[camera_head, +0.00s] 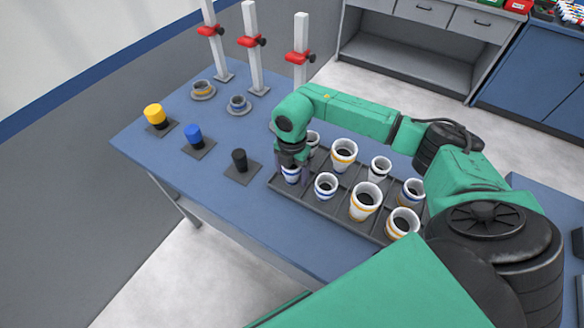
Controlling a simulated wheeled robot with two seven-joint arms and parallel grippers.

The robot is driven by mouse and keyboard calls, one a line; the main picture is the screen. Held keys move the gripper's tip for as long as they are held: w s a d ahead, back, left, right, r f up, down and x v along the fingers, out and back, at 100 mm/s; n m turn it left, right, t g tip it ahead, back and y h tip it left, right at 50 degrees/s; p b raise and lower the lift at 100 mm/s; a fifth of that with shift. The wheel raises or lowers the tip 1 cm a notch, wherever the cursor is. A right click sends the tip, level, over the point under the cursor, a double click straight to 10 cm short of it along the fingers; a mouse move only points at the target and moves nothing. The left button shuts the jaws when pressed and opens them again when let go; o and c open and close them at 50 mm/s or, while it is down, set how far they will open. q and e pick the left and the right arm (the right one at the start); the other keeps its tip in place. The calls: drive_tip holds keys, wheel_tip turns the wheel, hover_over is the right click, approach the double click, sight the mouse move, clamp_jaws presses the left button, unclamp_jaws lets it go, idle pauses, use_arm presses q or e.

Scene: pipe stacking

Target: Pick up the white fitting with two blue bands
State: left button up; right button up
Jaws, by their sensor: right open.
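My right gripper (290,163) points down at the left end of a dark tray (336,218). It is open, with its fingers at the top of a white fitting with blue banding (291,176). The gripper hides part of that fitting, so its number of bands is unclear. I cannot tell the band count on these clearly. My left gripper is not in view.
White fittings with orange bands (365,203) stand close by in the tray. Yellow (154,114), blue (194,134) and black (239,160) posts stand on the blue table (215,190). White uprights with red clamps (251,41) stand behind. The table's front left is clear.

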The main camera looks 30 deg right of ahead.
drive_tip(key=shift+f, duration=0.2)
drive_tip(key=shift+w, duration=0.1)
drive_tip(key=c, duration=1.2)
drive_tip(key=shift+o, duration=0.2)
drive_tip(key=shift+r, duration=0.15)
wheel_tip(320, 180, up, 16)
drive_tip(key=b, duration=0.3)
wheel_tip(320, 180, up, 4)
drive_tip(key=p, duration=0.1)
hover_over(292, 169)
